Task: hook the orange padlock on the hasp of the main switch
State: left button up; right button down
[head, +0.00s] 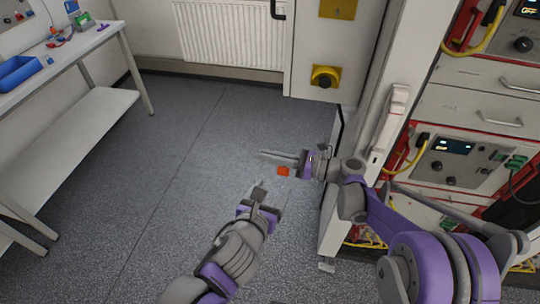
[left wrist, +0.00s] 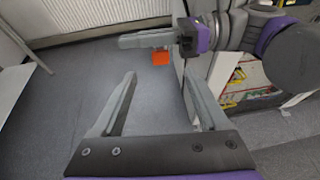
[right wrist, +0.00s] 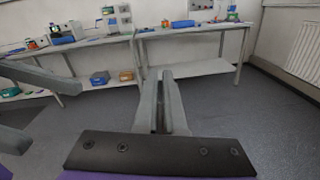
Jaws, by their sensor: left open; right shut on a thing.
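The orange padlock (head: 283,171) hangs just below the fingers of my right gripper (head: 263,154), which is shut on it. In the left wrist view the padlock (left wrist: 160,58) shows as an orange block under those fingers; its shackle is hidden. In the right wrist view the fingers (right wrist: 161,74) are almost together and the padlock is not visible. My left gripper (head: 268,198) is open and empty, below and apart from the padlock. A yellow switch with a dark knob (head: 325,77), apparently the main switch, is on the light cabinet front, above and right of the grippers. Its hasp cannot be made out.
A cabinet door edge (head: 343,130) and rack of instruments (head: 455,150) stand to the right, near my right arm. A bench (head: 60,60) with a blue bin (head: 18,72) is at left. A radiator (head: 230,35) is behind. The floor between is clear.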

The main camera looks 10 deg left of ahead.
pick_arm(q)
jog(key=s+a+f+m+g, duration=0.2)
jog(key=s+a+f+m, duration=0.1)
jog(key=m, duration=0.8)
jog(key=s+a+f+m+g+y, duration=0.1)
jog(key=s+a+f+m+g, duration=0.1)
jog(key=m, duration=1)
jog(key=s+a+f+m+g, duration=0.3)
jog(key=s+m, duration=0.4)
jog(key=m, duration=0.4)
notch_tip(320, 180, down, 2)
jog(key=shift+s+a+f+m+g, duration=0.3)
jog(key=shift+s+m+g, duration=0.1)
jog(key=shift+g, duration=0.1)
